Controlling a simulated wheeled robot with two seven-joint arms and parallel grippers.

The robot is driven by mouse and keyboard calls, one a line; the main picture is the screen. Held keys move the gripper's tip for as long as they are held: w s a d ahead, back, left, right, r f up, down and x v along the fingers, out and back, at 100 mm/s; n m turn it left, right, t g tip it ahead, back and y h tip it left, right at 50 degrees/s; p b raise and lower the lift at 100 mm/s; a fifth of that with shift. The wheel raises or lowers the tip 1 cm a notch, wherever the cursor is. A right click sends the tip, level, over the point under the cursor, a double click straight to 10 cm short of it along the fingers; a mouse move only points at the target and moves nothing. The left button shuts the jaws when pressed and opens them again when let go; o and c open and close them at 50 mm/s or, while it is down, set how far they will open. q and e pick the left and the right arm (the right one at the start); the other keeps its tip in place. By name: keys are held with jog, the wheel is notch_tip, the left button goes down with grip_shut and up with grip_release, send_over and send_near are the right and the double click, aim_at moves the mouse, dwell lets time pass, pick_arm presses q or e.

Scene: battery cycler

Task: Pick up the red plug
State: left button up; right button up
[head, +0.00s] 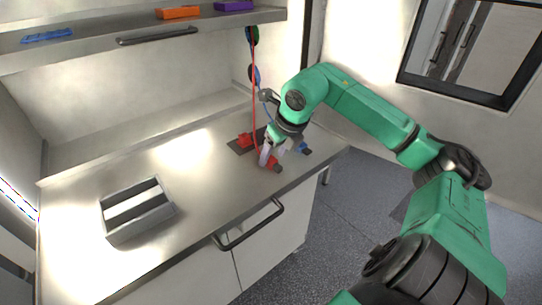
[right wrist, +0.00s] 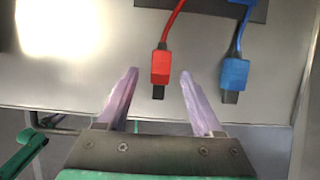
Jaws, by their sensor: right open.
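The red plug (right wrist: 160,68) lies on the steel counter in the right wrist view, with its red cable running up and a dark tip pointing toward my gripper. In the head view the red plug (head: 274,165) shows near the counter's front right edge. My right gripper (right wrist: 158,84) is open, with one finger on each side of the plug's line and gaps between fingers and plug. In the head view my right gripper (head: 268,156) is at the plug and partly covers it. Whether the fingers are at the plug's height is hard to tell. My left gripper is not in view.
A blue plug (right wrist: 235,75) lies just right of the red one, close to the right finger. A grey tray (head: 138,212) stands at the counter's left. A red cable (head: 254,95) hangs from above. A shelf (head: 100,42) crosses the upper left.

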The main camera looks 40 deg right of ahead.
jog(key=shift+w+f, duration=0.25)
jog(key=shift+f, duration=0.25)
jog(key=shift+w+f, duration=0.15)
jog(key=shift+f, duration=0.2)
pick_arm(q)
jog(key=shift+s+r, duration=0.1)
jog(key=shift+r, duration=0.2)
pick_arm(e)
jog(key=shift+r, duration=0.1)
grip_shut()
